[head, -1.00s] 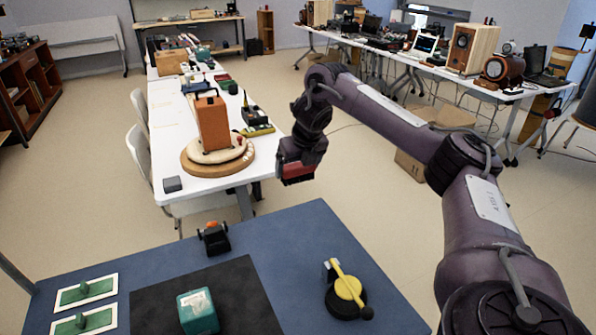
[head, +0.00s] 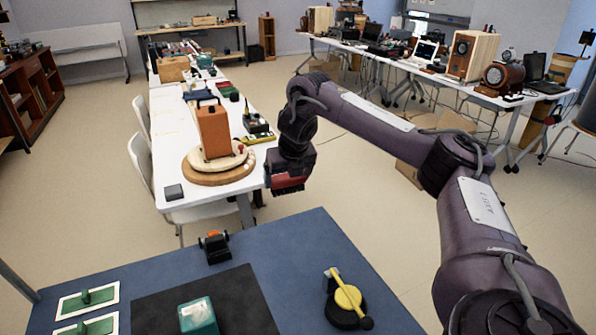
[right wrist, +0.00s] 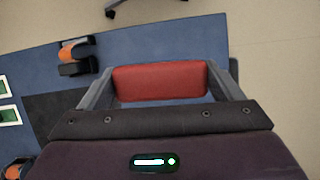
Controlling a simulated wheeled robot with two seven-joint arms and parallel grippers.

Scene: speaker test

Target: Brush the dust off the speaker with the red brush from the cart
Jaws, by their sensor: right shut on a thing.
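An orange-brown box, which looks like the speaker (head: 212,132), stands upright on a round wooden base on the white table. My right gripper (head: 289,180) is to the right of it, apart from it, in the air near the table's right edge. It is shut on the red brush (head: 288,185); in the right wrist view the red brush (right wrist: 160,82) is a red block between the two fingers (right wrist: 160,85). Its bristles are not clearly seen. The cart (head: 300,245), with its blue top, is in front. Dust cannot be made out. My left gripper is not in view.
On the cart are a teal block (head: 198,317), a yellow-and-black item (head: 347,298), a small black-and-orange item (head: 214,246) and green-and-white plates (head: 87,298). A grey block (head: 174,192) lies at the white table's near corner. Floor shows between cart and table.

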